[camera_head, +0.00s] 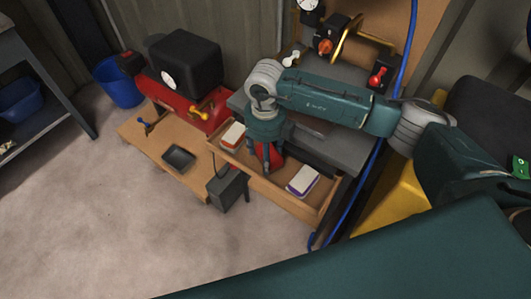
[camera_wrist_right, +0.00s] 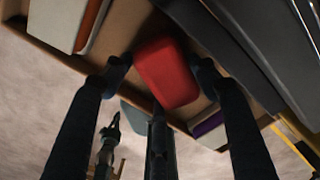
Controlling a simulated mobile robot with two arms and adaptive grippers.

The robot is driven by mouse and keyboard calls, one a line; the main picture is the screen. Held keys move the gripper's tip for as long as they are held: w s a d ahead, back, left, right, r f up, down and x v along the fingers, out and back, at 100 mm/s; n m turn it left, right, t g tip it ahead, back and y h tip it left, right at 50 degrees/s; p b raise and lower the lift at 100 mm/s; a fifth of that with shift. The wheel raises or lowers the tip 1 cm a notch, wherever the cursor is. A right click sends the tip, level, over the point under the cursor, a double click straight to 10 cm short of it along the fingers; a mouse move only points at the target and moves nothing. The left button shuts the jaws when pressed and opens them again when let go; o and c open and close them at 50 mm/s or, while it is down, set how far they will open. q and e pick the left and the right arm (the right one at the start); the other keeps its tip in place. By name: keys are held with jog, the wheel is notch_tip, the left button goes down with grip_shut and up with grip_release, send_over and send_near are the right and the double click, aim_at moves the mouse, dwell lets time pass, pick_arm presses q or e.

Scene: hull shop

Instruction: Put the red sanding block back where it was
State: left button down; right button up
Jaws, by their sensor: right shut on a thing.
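The red sanding block (camera_head: 279,156) is between the fingers of my right gripper (camera_head: 268,165), at a shallow open wooden drawer (camera_head: 258,181). In the right wrist view the red block (camera_wrist_right: 168,72) sits between the two dark fingertips (camera_wrist_right: 160,66), over the drawer's wooden floor. I cannot tell whether its underside touches the floor. A white block with an orange edge (camera_head: 233,135) lies in the drawer to the left, and a white block with a purple edge (camera_head: 302,181) to the right.
A low wooden bench (camera_head: 152,148) on the left holds a black tray (camera_head: 178,158) and a red machine with a black tank (camera_head: 187,62). A blue hose (camera_head: 366,180) runs down at right. Floor at lower left is clear.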

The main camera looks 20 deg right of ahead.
jog(key=shift+f, duration=0.15)
jog(key=o, duration=1)
jog(key=shift+r, duration=0.2)
notch_tip(320, 180, up, 12)
jog(key=shift+b, duration=1)
jog(key=shift+f, duration=0.1)
